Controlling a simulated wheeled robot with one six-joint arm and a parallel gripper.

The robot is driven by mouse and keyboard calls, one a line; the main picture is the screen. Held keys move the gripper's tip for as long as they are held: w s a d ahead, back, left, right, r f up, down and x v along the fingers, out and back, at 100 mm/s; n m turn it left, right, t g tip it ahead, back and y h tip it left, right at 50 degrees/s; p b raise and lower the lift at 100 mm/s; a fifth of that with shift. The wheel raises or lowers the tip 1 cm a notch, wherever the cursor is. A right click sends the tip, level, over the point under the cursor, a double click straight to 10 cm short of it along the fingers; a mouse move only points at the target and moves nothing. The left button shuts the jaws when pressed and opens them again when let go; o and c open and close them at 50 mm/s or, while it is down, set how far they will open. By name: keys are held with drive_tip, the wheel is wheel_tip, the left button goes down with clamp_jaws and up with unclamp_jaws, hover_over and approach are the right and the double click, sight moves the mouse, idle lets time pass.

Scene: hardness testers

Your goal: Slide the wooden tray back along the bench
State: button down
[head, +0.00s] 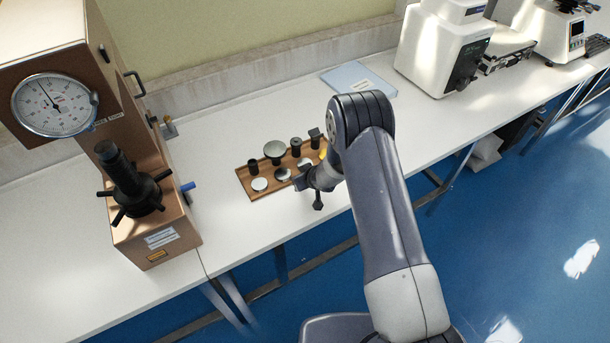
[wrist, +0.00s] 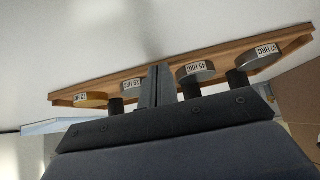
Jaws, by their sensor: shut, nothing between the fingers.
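The wooden tray (head: 244,180) lies on the white bench, left of my arm. It holds round metal discs, such as the pale disc (head: 259,184), and dark upright fittings, such as the wide-topped fitting (head: 274,149). My gripper (head: 299,184) is at the tray's front side, and my wrist hides its front right part. In the wrist view the tray (wrist: 230,51) runs slantwise behind my shut, empty fingers (wrist: 156,84), with labelled discs (wrist: 194,70) on both sides of them. I cannot tell whether the fingers touch the tray.
A brown hardness tester (head: 158,225) with a dial stands left of the tray. A blue-grey folder (head: 358,79) lies behind and to the right. A white machine (head: 437,50) stands farther right. The bench (head: 225,127) is bare between the tray and the back wall.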

sight(284, 158)
drive_tip(key=shift+w+a+p, duration=0.45)
drive_tip(key=shift+w+a, duration=0.3)
drive_tip(key=shift+w, duration=0.35)
drive_tip(key=shift+w+a+f, duration=0.1)
drive_tip(key=shift+w+a, duration=0.45)
drive_tip(key=shift+w, duration=0.25)
drive_tip(key=shift+w+a+f, duration=0.1)
drive_tip(key=shift+w+a, duration=0.55)
drive_tip(key=shift+w, duration=0.3)
drive_tip(key=shift+w+a+r, duration=0.1)
drive_tip(key=shift+w+a, duration=0.55)
drive_tip(key=shift+w, duration=0.25)
drive_tip(key=shift+w+a+f, duration=0.1)
drive_tip(key=shift+w+a, duration=0.55)
drive_tip(key=shift+w, duration=0.3)
drive_tip(key=shift+w+a+f+b, duration=0.15)
drive_tip(key=shift+w+a, duration=0.25)
drive_tip(key=shift+w, duration=0.2)
drive_tip(key=shift+w+a+r+b, duration=0.1)
drive_tip(key=shift+w+a+b, duration=0.1)
drive_tip(key=shift+w+a, duration=0.35)
drive_tip(key=shift+w+a+f+b, duration=0.15)
drive_tip(key=shift+w+a, duration=0.15)
drive_tip(key=shift+w, duration=0.4)
drive_tip(key=shift+w+a+b, duration=0.1)
drive_tip(key=shift+w+b, duration=0.05)
drive_tip(key=shift+b, duration=0.2)
drive_tip(key=shift+w+a+b, duration=0.55)
drive_tip(key=shift+w+b, duration=0.25)
drive_tip(key=shift+b, duration=0.7)
